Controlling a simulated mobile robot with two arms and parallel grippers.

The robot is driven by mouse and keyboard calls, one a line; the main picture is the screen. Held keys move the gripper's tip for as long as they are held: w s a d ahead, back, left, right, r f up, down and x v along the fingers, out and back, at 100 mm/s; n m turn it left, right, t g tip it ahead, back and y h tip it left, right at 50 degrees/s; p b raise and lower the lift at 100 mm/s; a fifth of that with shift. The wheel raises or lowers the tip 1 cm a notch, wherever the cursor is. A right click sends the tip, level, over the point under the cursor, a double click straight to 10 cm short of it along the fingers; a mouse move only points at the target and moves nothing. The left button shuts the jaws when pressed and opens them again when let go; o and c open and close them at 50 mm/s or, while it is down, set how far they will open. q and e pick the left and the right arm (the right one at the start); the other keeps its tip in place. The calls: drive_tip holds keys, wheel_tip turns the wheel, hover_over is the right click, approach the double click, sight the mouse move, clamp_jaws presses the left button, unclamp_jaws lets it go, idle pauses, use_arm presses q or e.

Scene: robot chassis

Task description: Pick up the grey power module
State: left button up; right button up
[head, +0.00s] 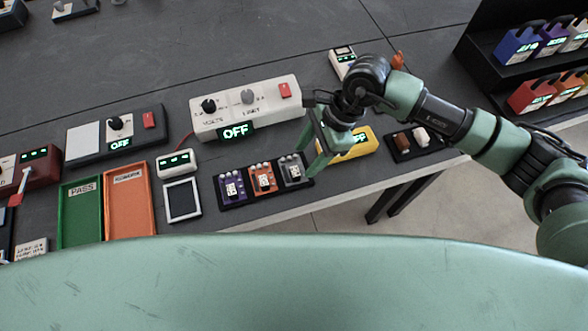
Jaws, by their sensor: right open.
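A grey power module (292,173) sits at the right end of a black holder (262,200), beside an orange module (263,179) and a purple module (233,187). My right gripper (306,161) is open, with its green fingers pointing down just at the right and above the grey module. I cannot tell whether a fingertip touches it. The gripper partly covers a yellow meter (361,143) behind it. My left gripper is not in view.
A white power supply (262,107) reading OFF stands behind the holder. A black shelf (490,62) with coloured modules stands at the right. The table edge is close in front.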

sight(297, 171)
drive_tip(key=p+x, duration=0.1)
drive_tip(key=x, duration=0.1)
drive_tip(key=p+x, duration=0.1)
drive_tip(key=x, duration=0.1)
drive_tip(key=p+x, duration=0.1)
drive_tip(key=x, duration=0.2)
drive_tip(key=shift+w+d+f, duration=0.15)
drive_tip(key=shift+w+d, duration=0.05)
drive_tip(key=shift+w, duration=0.15)
drive_tip(key=shift+a+f, duration=0.1)
drive_tip(key=shift+f, duration=0.2)
clamp_jaws()
